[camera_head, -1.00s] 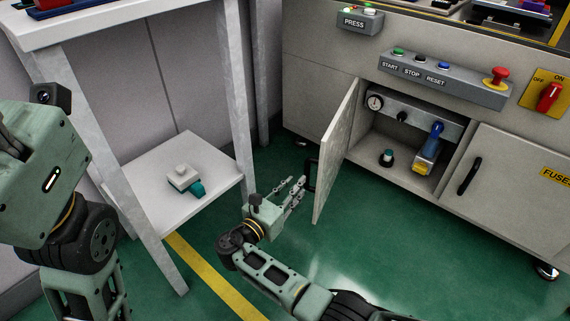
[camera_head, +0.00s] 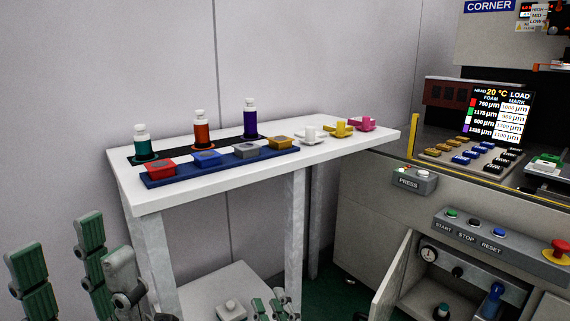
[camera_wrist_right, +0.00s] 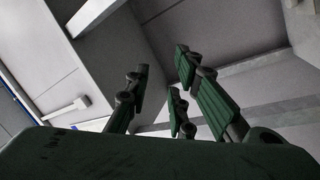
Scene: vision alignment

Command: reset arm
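My left gripper (camera_head: 72,268) stands at the lower left of the head view. Its green-padded fingers are apart and nothing is between them. My right gripper (camera_head: 274,306) shows only by its fingertips at the bottom edge of the head view, in front of the table's lower shelf. In the right wrist view the right gripper (camera_wrist_right: 163,95) has its fingers spread, with nothing between them. Most of both arms is outside the head view.
A white table (camera_head: 190,187) holds a blue tray (camera_head: 222,166) of coloured blocks, several bottles and small coloured parts. A small white part (camera_head: 231,310) lies on the lower shelf. The cabinet door (camera_head: 392,277) on the right stands open below the button panel (camera_head: 500,247).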

